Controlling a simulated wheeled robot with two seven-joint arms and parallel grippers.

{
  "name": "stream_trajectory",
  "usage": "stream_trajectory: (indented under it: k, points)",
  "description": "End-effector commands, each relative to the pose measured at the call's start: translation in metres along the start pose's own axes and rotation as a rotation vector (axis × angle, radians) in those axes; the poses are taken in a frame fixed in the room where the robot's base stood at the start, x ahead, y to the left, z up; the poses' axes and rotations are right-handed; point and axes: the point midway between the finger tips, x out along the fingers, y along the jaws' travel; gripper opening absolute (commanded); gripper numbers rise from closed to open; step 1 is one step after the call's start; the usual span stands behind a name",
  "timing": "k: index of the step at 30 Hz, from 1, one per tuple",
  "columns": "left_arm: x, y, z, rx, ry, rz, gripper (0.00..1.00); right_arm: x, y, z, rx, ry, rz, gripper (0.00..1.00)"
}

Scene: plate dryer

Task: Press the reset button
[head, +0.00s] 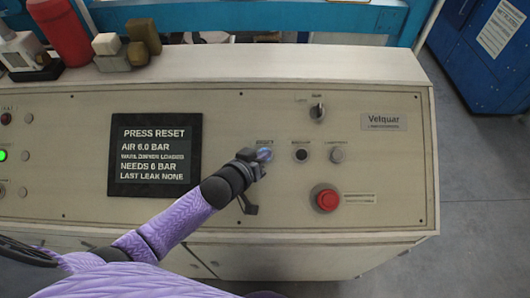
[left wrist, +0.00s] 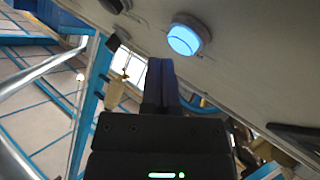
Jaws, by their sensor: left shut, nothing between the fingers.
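The reset button (head: 264,154) is a small round button glowing blue on the sloping cream panel, right of the dark screen. In the left wrist view it is a lit blue disc (left wrist: 184,39) in a pale ring, just above and right of my fingertips. My left gripper (head: 257,158) is shut and empty, its tip beside the button and partly over it in the head view. The left wrist view shows the shut fingers (left wrist: 162,82) apart from the button. The screen (head: 154,155) reads "PRESS RESET", "AIR 6.0 BAR", "NEEDS 6 BAR" and "LAST LEAK NONE". My right gripper is not in view.
A green lamp (head: 3,155) glows at far left. A red cylinder (head: 60,30) stands on the console top.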

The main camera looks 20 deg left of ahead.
Motion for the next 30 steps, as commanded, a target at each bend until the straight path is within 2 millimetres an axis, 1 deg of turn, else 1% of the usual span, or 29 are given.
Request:
stream_trajectory:
  k: [10,30]
  points:
    - [0.0,0.0,0.0,0.0,0.0,0.0,0.0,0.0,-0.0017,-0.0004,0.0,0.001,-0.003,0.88]
    - [0.0,0.0,0.0,0.0,0.0,0.0,0.0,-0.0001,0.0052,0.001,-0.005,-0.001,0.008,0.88]
